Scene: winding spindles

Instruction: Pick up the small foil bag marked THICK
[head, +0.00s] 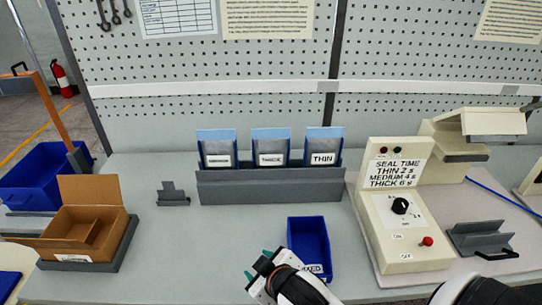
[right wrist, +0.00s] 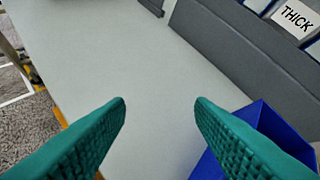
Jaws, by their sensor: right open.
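The foil bag marked THICK (head: 270,134) stands upright in the middle of a grey rack (head: 270,188), between the bags marked MEDIUM (head: 217,135) and THIN (head: 324,134). Each has a blue top edge and a white label. In the right wrist view, the THICK label (right wrist: 296,17) shows at the top right corner, and the bag is mostly cut off. My right gripper (head: 258,270) is open and empty, its green fingers (right wrist: 160,105) apart over the bench, in front of the rack and well short of the bag. My left gripper is not in view.
A blue bin (head: 309,238) stands beside my right gripper, in front of the rack. A cream sealer (head: 405,225) with knob and button stands at right. A cardboard box (head: 85,228) sits at left. A small grey stand (head: 172,197) is left of the rack; bare bench lies around it.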

